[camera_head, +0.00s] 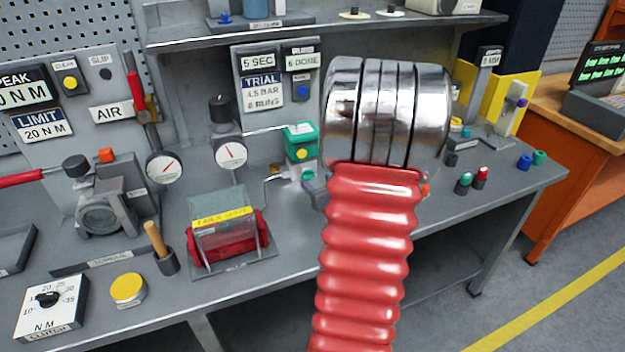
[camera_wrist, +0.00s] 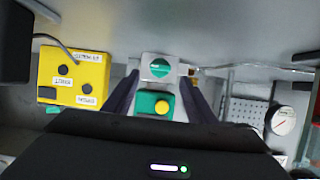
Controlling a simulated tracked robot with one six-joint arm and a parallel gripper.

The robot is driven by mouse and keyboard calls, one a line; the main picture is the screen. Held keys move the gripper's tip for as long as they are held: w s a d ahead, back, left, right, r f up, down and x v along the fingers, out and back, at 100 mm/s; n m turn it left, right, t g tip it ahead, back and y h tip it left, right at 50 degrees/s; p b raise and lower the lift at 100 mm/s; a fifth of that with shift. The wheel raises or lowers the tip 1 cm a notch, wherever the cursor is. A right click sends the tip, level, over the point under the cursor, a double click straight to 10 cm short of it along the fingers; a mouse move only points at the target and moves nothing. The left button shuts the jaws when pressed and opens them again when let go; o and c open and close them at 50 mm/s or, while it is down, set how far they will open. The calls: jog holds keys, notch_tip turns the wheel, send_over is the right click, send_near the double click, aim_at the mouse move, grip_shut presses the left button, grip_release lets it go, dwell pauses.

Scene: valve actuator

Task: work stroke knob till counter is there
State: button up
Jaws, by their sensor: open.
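No label clearly reads "stroke", so I cannot tell for certain which control is the stroke knob. In the wrist view my gripper (camera_wrist: 160,76) is open, with dark fingers apart on either side of a green box with a yellow button (camera_wrist: 161,105) and a round green knob (camera_wrist: 159,68) on a grey plate. I cannot tell whether the fingers touch them. The green box also shows in the head view (camera_head: 300,142), beside my arm. My fingers are hidden there. A runs counter (camera_head: 302,61) on the back panel reads "6 DONE"; the trial card (camera_head: 262,92) reads "4.5 BAR, 8 RUNS".
A yellow box with black knobs (camera_wrist: 75,80) stands left in the wrist view. Gauges (camera_head: 231,154) and a clear-covered red unit (camera_head: 228,230) stand left of my arm in the head view. A shelf (camera_head: 330,30) overhangs the bench. Small coloured caps (camera_head: 482,175) sit right.

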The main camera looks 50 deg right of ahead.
aim_at(310, 177)
jog(key=shift+x, duration=2.5)
jog(key=shift+c, duration=0.7)
jog(key=shift+r, duration=0.1)
jog(key=c, duration=0.9)
